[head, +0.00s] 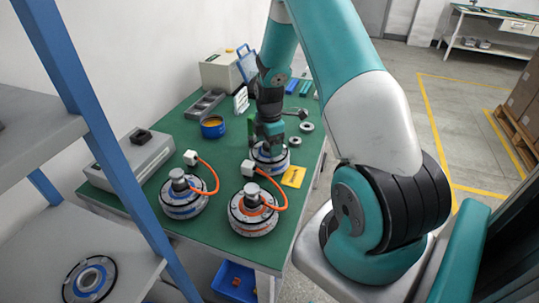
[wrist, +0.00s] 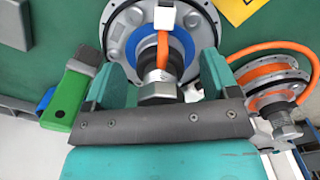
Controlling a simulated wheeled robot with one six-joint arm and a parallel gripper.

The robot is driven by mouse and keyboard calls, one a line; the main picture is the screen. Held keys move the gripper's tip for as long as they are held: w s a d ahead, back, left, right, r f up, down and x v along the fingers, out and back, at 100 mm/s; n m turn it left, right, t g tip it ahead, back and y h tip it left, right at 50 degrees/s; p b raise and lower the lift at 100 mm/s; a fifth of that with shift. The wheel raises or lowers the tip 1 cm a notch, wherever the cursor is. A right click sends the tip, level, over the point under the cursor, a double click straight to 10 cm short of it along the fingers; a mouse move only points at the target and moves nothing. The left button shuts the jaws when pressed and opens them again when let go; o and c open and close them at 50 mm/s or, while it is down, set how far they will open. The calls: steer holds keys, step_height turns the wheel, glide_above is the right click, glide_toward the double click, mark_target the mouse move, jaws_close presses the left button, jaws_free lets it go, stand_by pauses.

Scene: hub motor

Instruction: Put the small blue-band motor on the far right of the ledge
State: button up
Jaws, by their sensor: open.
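A small motor with a blue band (head: 270,158) sits on the green table under my gripper (head: 268,141). In the wrist view the blue-band motor (wrist: 200,50) lies beyond the fingers, with its dark shaft and metal nut between them. My gripper (wrist: 162,72) is open around the shaft, with a finger on each side; I cannot tell whether either touches it. Two other motors stand nearer on the table: one with blue and orange on its side (head: 183,207) and one with an orange band (head: 252,222). The gripper hides much of the small motor in the head view.
A grey shelf (head: 120,250) with blue posts (head: 125,165) stands at the left; a blue-ringed disc (head: 90,279) lies on its lower board. A yellow card (head: 293,177) lies beside the small motor. A green-handled brush (wrist: 65,100) is left of the fingers. Orange cables arch over the motors.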

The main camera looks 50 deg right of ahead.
jaws_close()
steer(key=shift+w, duration=0.1)
steer(key=shift+r, duration=0.2)
steer(key=shift+r, duration=0.55)
step_height(320, 180, up, 19)
steer(key=b, duration=0.1)
steer(key=shift+f+b, duration=0.15)
steer(key=shift+b, duration=0.15)
